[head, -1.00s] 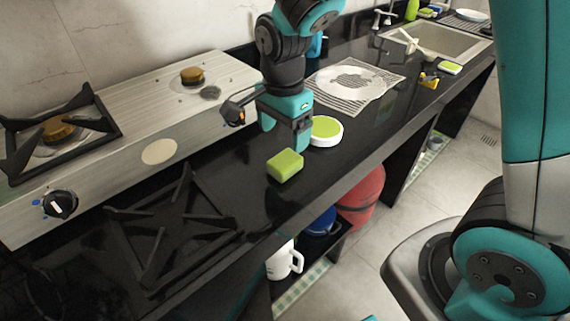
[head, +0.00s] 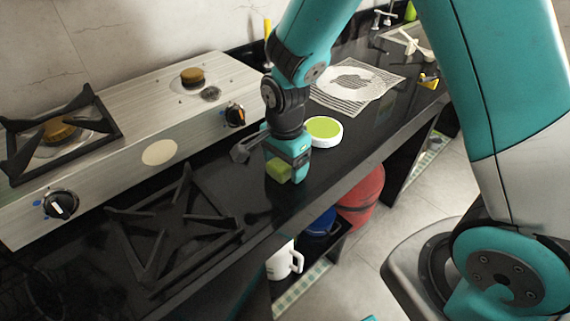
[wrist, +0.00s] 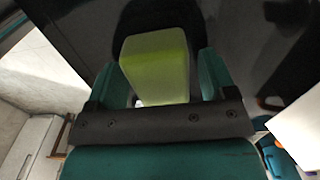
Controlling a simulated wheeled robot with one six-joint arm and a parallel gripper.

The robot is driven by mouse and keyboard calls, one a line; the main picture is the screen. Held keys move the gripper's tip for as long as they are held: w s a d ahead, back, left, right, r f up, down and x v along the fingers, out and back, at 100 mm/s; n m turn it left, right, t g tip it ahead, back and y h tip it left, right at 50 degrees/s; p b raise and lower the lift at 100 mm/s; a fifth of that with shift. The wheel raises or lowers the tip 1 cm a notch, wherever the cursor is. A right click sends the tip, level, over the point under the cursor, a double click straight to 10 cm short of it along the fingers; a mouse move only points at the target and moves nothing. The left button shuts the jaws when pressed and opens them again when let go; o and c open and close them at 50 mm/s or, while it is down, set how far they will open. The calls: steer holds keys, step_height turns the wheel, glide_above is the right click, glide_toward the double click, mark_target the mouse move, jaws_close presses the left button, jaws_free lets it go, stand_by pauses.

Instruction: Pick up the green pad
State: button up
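The green pad (head: 280,172) is a small yellow-green block on the black counter, near its front edge. My gripper (head: 289,174) is down over it and hides most of it in the head view. In the wrist view the pad (wrist: 157,66) stands between the two fingers of my gripper (wrist: 160,82). The fingers are apart, one on each side of it. A narrow dark gap shows between the pad and the right finger; contact on the left is unclear.
A round white dish with a green top (head: 324,129) stands just behind my gripper. A black burner grate (head: 180,232) lies to the left on the counter. The steel stove (head: 160,100) runs along the wall.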

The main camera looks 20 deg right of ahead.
steer(key=c, duration=0.8)
steer(key=shift+r, duration=0.1)
step_height(320, 180, up, 20)
steer(key=shift+f+p, duration=0.1)
steer(key=shift+p, duration=0.25)
steer(key=shift+o, duration=0.4)
steer(key=shift+f, duration=0.1)
